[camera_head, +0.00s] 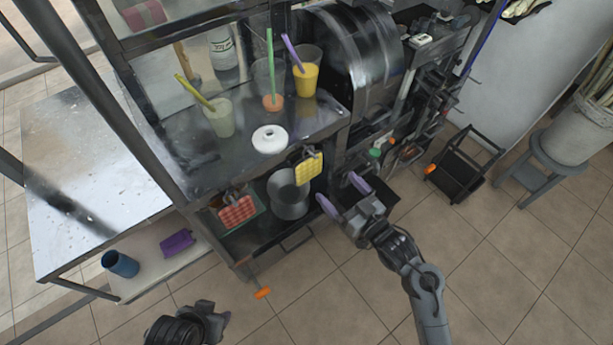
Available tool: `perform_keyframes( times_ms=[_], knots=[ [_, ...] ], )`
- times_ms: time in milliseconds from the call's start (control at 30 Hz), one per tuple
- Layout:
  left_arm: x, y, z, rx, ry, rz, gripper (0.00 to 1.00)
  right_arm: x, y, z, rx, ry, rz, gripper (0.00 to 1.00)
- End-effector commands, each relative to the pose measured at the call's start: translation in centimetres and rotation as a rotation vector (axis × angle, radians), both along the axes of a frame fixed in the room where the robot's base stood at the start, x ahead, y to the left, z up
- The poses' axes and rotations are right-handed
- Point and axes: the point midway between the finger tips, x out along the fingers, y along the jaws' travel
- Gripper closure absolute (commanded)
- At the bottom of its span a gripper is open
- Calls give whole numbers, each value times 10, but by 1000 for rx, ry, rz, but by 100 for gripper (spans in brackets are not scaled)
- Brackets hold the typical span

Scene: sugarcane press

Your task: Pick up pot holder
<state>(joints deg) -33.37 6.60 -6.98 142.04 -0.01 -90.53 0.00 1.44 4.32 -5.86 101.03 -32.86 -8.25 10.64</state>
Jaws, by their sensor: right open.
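A yellow quilted square (309,170), which looks like a pot holder, is at the front edge of the metal stand, beside a grey pot (288,196). A similar red quilted piece (237,213) is on the lower shelf, left of the pot. I cannot tell which one the task means. My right gripper (344,195) is open and empty, its purple-tipped fingers apart, to the right of and below the yellow piece and not touching it. My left gripper (211,316) is at the bottom edge, low and away from the stand; its fingers are not clear.
Drink cups with straws, including a yellow one (305,80), and a white round lid (270,139) stand on the upper shelf (215,160). A big metal drum (350,55) stands behind. A blue cup (120,264) and purple item (177,242) are at left.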

Motion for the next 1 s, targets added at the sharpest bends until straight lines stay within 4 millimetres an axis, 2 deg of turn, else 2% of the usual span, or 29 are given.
perform_keyframes(
  times_ms=[33, 400, 667, 1000],
  knots=[
    [0, 0, -7, 0, 1, 0, 57, 3, 1, -2, 1, -8, 0, 0],
    [1, 2, -16, 5, -4, -2, 57, 39, 28, 0, 3, -13, -1, 0],
    [1, 3, -19, 10, -5, -4, 57, 50, 38, -1, 1, -12, 0, 0],
    [1, 3, -33, 9, -4, -3, 57, 81, 63, -1, 1, -12, 0, 0]
  ],
)
